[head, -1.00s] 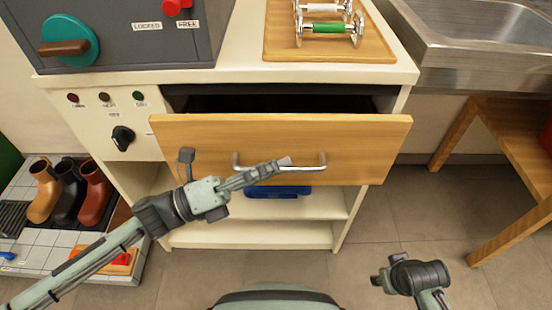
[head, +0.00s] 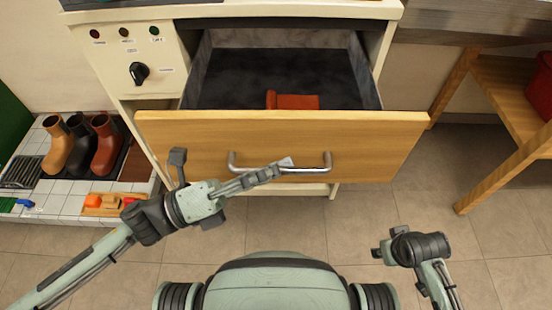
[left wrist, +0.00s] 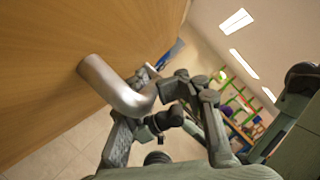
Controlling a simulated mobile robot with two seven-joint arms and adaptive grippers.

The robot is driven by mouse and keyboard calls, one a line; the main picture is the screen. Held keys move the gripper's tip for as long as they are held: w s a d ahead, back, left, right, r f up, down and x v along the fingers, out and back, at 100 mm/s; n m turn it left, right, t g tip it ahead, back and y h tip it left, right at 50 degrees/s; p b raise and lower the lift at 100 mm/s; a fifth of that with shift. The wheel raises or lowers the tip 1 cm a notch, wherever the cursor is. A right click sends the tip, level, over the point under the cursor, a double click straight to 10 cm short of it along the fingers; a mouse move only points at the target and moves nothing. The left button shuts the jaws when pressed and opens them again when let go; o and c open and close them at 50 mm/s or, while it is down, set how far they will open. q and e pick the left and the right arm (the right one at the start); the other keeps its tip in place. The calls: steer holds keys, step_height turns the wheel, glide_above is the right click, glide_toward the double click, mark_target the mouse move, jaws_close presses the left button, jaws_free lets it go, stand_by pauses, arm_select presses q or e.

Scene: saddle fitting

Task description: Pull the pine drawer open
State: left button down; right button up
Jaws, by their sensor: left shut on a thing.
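The pine drawer (head: 390,140) stands well out of the cream cabinet, with its dark inside open to view. An orange-red block-like thing (head: 293,101) lies in it behind the front panel. A metal bar handle (head: 316,169) runs across the drawer front. My left gripper (head: 280,166) is shut on the handle near its middle. In the left wrist view the silver handle (left wrist: 120,92) curves out from the wooden front to my gripper's fingers (left wrist: 160,88). My right gripper (head: 380,252) is low at the right, away from the drawer; its fingers are too unclear to judge.
The cream cabinet (head: 135,50) has a black knob (head: 139,73) left of the drawer. Several boots (head: 82,145) stand on a tiled platform at left. A wooden stand (head: 490,90) is at right. Tiled floor (head: 400,210) is clear before the drawer.

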arm_select(q)
steer(key=shift+s+f+y, duration=0.15)
steer(key=shift+f+y, duration=0.15)
steer(key=shift+f, duration=0.45)
steer(key=c, duration=1.8)
jaws_free()
steer(key=shift+c, duration=0.2)
steer(key=shift+r, duration=0.45)
steer(key=v, duration=1.2)
steer(key=shift+f, duration=0.35)
